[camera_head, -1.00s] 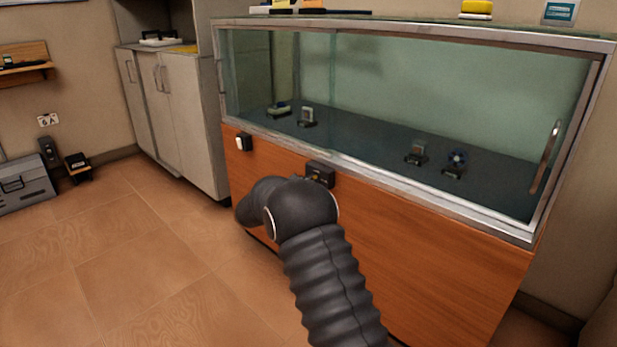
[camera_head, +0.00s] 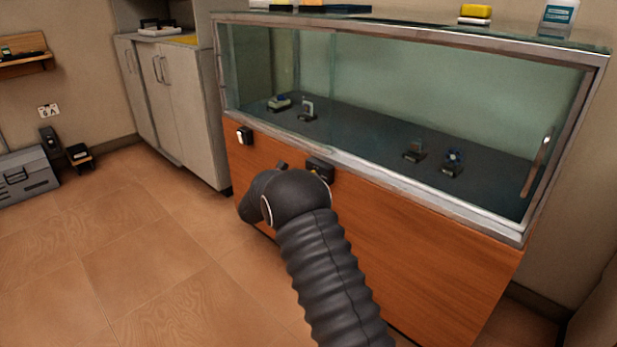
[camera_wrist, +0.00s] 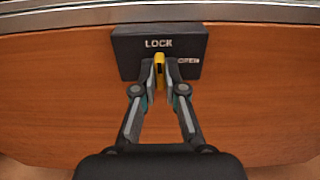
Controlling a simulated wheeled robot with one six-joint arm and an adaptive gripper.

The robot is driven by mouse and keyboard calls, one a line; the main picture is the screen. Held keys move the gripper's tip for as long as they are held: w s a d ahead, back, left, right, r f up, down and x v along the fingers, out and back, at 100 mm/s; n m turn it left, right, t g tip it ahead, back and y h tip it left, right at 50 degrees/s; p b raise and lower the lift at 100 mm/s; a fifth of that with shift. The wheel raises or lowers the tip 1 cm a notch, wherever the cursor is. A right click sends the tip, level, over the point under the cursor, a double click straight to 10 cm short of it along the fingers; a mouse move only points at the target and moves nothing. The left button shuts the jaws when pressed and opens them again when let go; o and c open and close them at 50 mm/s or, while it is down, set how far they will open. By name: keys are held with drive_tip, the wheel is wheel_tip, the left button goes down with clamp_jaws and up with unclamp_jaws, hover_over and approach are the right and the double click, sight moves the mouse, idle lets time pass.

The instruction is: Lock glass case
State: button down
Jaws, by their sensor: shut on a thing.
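The glass case (camera_head: 400,80) has sliding glass panes above an orange wood front, with small exhibits inside. A black lock box (camera_head: 320,166) is fixed to the wood just under the metal rail. In the wrist view, the lock box (camera_wrist: 185,45) bears the words LOCK at the top and OPEN at the right. A yellow key or knob (camera_wrist: 159,72) stands upright at its middle, pointing toward LOCK. My gripper (camera_wrist: 160,85) is shut on this yellow piece, with a finger on each side. In the head view my arm hides the gripper.
A small black and white box (camera_head: 244,135) is on the wood front at the left. Grey cabinets (camera_head: 175,105) stand left of the case. A grey toolbox (camera_head: 27,174) lies on the floor at the far left. The tiled floor (camera_head: 130,260) in front is clear.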

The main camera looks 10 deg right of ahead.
idle(0.3)
drive_tip(key=c, duration=1.2)
unclamp_jaws()
drive_tip(key=shift+c, duration=0.2)
drive_tip(key=v, duration=1.2)
